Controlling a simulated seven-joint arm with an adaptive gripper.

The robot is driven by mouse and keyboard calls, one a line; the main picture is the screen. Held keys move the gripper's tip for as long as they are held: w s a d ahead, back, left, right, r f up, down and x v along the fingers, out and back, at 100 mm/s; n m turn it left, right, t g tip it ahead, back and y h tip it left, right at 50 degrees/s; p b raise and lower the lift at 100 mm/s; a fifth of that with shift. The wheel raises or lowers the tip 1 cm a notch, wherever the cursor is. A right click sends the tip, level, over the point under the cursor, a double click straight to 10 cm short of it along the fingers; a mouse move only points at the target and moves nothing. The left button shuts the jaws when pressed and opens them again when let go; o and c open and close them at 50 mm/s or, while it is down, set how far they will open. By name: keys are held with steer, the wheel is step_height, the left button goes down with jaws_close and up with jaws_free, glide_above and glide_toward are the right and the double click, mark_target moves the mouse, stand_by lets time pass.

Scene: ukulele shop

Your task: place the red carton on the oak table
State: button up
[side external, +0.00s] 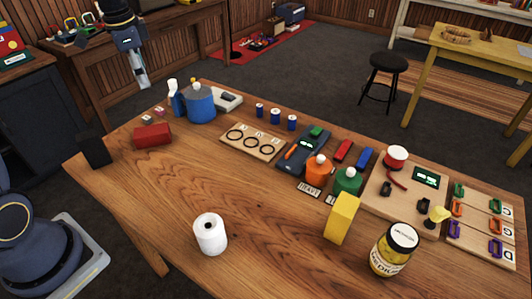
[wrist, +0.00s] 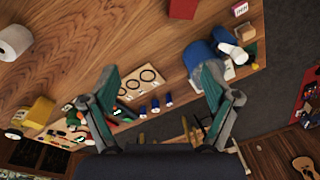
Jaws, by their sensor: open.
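The red carton (side external: 153,135) lies on the wooden table (side external: 150,210), near its left end. In the wrist view a red block that looks like the carton (wrist: 183,8) is cut off by the top edge. My gripper (side external: 143,84) hangs high beyond the table's far left corner, well away from the carton. In the wrist view its two fingers are spread wide, with nothing between the tips (wrist: 160,68). Nothing hides the carton in the side view.
A blue pitcher (side external: 200,104) stands behind the carton, with small cubes (side external: 160,110) nearby. A black block (side external: 94,151) stands at the left edge. A white roll (side external: 210,233), yellow block (side external: 342,217) and jar (side external: 393,249) stand in front. The table's left middle is clear.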

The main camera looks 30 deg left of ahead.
steer(key=s+d+r+n+t, duration=0.2)
steer(key=s+d+r, duration=0.3)
steer(key=s+d, duration=0.5)
steer(key=shift+d+r+n+t, duration=0.3)
steer(key=shift+d+n, duration=0.25)
steer(key=shift+n, duration=0.05)
steer(key=shift+o, duration=0.4)
steer(key=s+d+f+n+t, duration=0.1)
steer(key=s+d, duration=0.3)
steer(key=s, duration=0.4)
steer(key=shift+s+d+f+n+t+h, duration=0.3)
steer(key=shift+d+f+n+t, duration=0.15)
steer(key=shift+n, duration=0.45)
steer(key=shift+a, duration=0.1)
